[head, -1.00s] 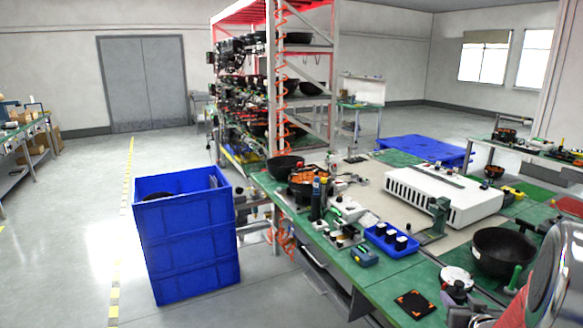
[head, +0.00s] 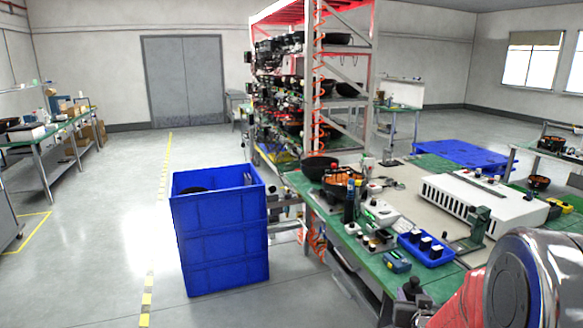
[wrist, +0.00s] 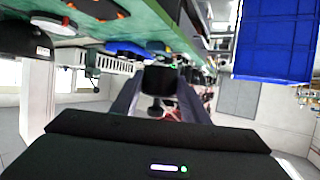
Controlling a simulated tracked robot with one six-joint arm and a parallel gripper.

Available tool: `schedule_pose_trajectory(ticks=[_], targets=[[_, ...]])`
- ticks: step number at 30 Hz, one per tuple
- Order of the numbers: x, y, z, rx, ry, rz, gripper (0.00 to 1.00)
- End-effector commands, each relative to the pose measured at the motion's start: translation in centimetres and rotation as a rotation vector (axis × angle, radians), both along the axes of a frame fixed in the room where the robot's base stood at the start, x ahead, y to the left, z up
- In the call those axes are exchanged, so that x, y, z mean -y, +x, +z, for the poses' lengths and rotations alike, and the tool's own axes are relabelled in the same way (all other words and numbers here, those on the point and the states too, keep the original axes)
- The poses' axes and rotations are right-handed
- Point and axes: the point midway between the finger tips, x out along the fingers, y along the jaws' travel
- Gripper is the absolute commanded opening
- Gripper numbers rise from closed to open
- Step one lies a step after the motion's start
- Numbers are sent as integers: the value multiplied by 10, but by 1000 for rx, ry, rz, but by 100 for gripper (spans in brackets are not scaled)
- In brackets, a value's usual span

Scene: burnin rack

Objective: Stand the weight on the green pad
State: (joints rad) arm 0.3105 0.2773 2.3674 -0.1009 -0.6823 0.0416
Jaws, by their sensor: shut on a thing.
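My gripper (wrist: 157,92) is in the wrist view, its two fingers on either side of a dark, round-bodied piece with a small knob, which looks like the weight (wrist: 158,78). The fingers are shut on it, clear of any surface that I can make out. The wrist picture looks upside down. I cannot pick out the green pad in either current view; the workbench top is itself green.
The green-topped workbench (head: 330,203) carries a white box unit (head: 475,205), a small blue tray (head: 428,250) and several tools. A tall blue crate (head: 220,240) stands on the floor left of it. A loaded rack (head: 330,65) stands behind.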

Motion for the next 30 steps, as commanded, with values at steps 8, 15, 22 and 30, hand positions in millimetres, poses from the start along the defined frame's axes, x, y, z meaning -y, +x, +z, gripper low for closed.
schedule_pose_trajectory(ticks=[8,15,22,30], targets=[[-69,11,8,6,-1,78,0],[-132,17,17,7,-2,179,0],[-167,18,20,6,-1,236,0],[-170,18,20,6,0,242,0]])
